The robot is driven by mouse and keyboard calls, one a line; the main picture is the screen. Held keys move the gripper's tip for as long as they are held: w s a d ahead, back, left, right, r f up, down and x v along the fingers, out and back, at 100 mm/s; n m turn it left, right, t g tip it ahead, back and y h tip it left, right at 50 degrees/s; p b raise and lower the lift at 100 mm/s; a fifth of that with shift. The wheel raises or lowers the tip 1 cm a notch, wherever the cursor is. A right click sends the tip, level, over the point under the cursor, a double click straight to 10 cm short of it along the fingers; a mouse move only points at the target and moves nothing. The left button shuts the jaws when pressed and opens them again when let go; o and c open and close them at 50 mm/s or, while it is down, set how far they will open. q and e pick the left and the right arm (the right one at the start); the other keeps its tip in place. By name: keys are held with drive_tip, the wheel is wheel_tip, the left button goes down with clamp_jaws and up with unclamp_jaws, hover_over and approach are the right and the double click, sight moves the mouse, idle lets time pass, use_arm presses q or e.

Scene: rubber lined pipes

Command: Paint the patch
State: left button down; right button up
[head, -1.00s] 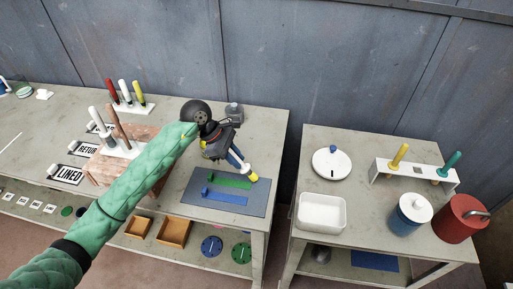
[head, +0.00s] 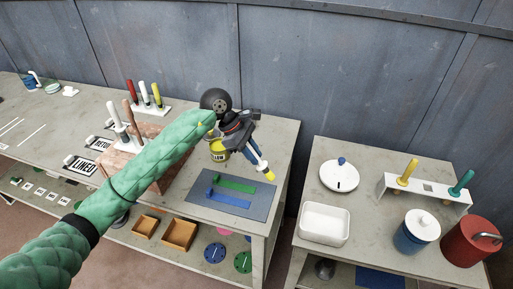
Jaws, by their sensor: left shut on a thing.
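My left gripper (head: 256,158), at the end of the green-sleeved arm, is over the back right part of the middle table. It is shut on a brush-like tool (head: 263,167) with a white body and a yellow tip. The tip points down near the back right corner of a blue-grey mat (head: 213,210); I cannot tell whether it touches. A green strip (head: 235,184) and a blue strip (head: 228,199) lie on the mat. A yellow can (head: 218,151) with a dark label stands behind the mat, partly hidden by my arm. I cannot make out which surface is the patch. My right gripper is out of view.
A rack with red, white and yellow handles (head: 150,97) stands at the back. A brick-coloured block (head: 168,168) is behind my arm. Beyond a gap, the right table holds a white tray (head: 324,222), a blue pot (head: 416,234) and a red pot (head: 472,242).

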use_arm(q)
drive_tip(key=shift+r, duration=1.7)
